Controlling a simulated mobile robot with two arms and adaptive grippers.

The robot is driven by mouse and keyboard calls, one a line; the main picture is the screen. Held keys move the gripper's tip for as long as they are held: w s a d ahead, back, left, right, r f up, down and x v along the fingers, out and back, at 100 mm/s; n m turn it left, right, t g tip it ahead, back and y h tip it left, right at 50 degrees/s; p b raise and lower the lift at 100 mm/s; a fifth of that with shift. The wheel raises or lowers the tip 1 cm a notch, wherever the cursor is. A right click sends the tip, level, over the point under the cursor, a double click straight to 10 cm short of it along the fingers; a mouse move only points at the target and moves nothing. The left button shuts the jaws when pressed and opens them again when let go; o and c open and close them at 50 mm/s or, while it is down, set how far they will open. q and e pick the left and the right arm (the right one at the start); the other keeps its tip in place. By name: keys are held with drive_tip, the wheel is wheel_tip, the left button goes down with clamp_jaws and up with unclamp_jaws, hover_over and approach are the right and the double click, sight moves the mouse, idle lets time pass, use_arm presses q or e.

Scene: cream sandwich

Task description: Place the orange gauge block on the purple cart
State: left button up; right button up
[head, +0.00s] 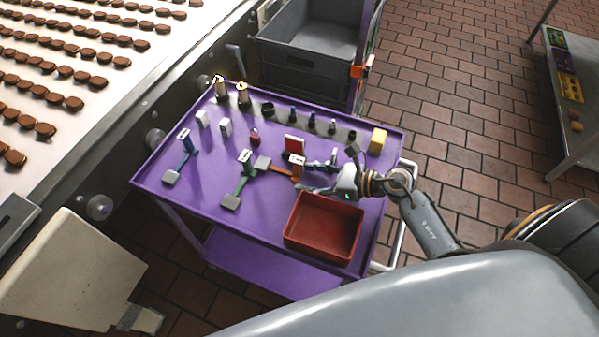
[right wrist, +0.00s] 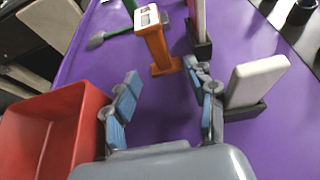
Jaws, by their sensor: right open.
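The orange gauge block (head: 297,168) stands upright on the purple cart (head: 215,240), with a pale top and a low orange arm running left to a grey plate. In the right wrist view the orange gauge block (right wrist: 157,48) stands just ahead of my fingertips. My right gripper (head: 318,184) is low over the cart, just in front of the block and behind the red bin. My left gripper is not in view.
A red bin (head: 322,228) sits at the cart's front right. Similar green (head: 243,182) and blue (head: 186,148) gauges stand to the left. A red plate (head: 293,145) in a black holder is close behind. A pale slab (right wrist: 257,80) stands beside my right finger.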

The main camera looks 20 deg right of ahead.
drive_tip(key=v, duration=0.9)
drive_tip(key=shift+s+d+f, duration=0.1)
drive_tip(key=shift+s+d, duration=0.05)
drive_tip(key=shift+d, duration=0.15)
drive_tip(key=shift+s+d+r, duration=0.15)
drive_tip(key=shift+s+r, duration=0.05)
drive_tip(key=shift+r, duration=0.1)
